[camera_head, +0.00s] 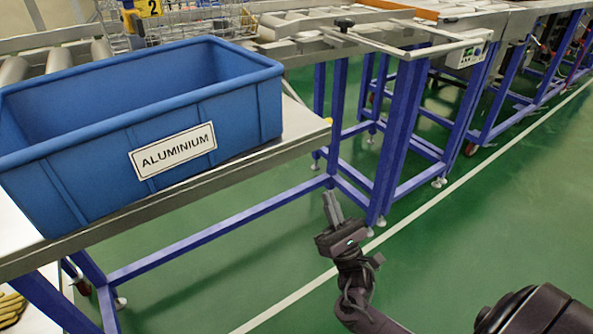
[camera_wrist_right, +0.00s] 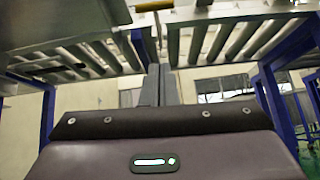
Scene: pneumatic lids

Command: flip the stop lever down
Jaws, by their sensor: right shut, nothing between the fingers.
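My right gripper (camera_head: 333,205) is in the lower middle of the head view, pointing up over the green floor, below and to the right of the near conveyor's corner. Its fingers are together and empty; they also show in the right wrist view (camera_wrist_right: 158,82). A tan handle on a thin rod (camera_wrist_right: 154,6) shows at the top of the wrist view, above and apart from the fingertips, near a gap between conveyors. A small yellow tip (camera_head: 328,120) sits at the near conveyor's corner. I cannot tell for certain that either is the stop lever. My left gripper is out of view.
A blue bin labelled ALUMINIUM (camera_head: 172,151) stands on the near conveyor (camera_head: 275,158). A black knob (camera_head: 345,23) stands on the far conveyor frame. Blue legs (camera_head: 400,130) rise behind my gripper. Yellow gloves (camera_head: 11,307) lie lower left. Open floor surrounds the gripper's near side.

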